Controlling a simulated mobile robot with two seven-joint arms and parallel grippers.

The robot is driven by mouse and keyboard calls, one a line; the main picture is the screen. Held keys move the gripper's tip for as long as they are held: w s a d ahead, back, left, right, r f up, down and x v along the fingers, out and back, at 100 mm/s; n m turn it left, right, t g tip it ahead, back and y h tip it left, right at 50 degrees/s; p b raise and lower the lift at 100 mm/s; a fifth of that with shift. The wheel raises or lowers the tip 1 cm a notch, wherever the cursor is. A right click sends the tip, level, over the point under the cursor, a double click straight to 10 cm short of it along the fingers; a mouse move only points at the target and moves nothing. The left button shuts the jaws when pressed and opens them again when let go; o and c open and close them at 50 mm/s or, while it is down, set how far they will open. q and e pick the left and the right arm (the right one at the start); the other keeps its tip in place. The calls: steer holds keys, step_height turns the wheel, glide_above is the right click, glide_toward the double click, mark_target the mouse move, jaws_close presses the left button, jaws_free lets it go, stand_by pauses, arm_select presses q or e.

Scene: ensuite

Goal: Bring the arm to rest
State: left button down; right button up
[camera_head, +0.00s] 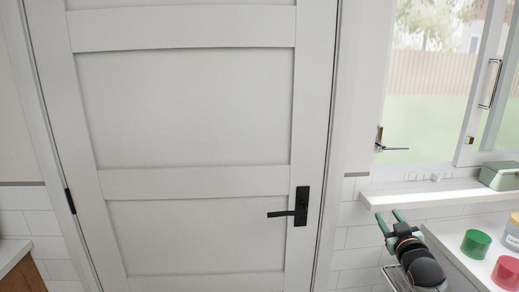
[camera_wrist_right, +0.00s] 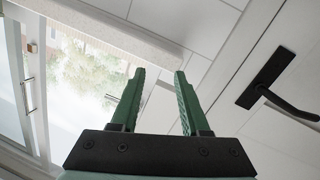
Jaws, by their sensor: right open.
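My right gripper (camera_head: 391,221) is at the lower right of the head view, with two green fingers on a black wrist. The fingers point up and away, below the white window sill. In the right wrist view the fingers (camera_wrist_right: 157,90) stand apart with nothing between them, so the gripper is open and empty. My left gripper is not in either view.
A closed white door (camera_head: 190,120) with a black handle (camera_head: 296,208) fills the middle. The window sill (camera_head: 440,192) holds a green box (camera_head: 500,176). A counter (camera_head: 458,255) at the right carries a green jar (camera_head: 476,243) and a red jar (camera_head: 507,272).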

steer(key=s+a+f+g+y, duration=0.2)
steer(key=s+a+f, duration=0.4)
steer(key=s+f, duration=0.45)
steer(key=s+a+f+g+y, duration=0.15)
steer(key=s+a+f, duration=0.5)
steer(key=f, duration=0.75)
steer(key=s+a+f+g, duration=0.1)
steer(key=s+a+f, duration=0.1)
steer(key=s, duration=0.6)
steer(key=s+a+f+g, duration=0.2)
steer(key=s+f, duration=0.1)
steer(key=s, duration=0.4)
steer(key=s+a+f+g, duration=0.1)
steer(key=s+a+f, duration=0.1)
steer(key=s, duration=0.6)
steer(key=shift+s+f+y, duration=0.15)
steer(key=shift+s+y, duration=0.15)
steer(key=shift+y, duration=0.05)
steer(key=shift+d, duration=0.15)
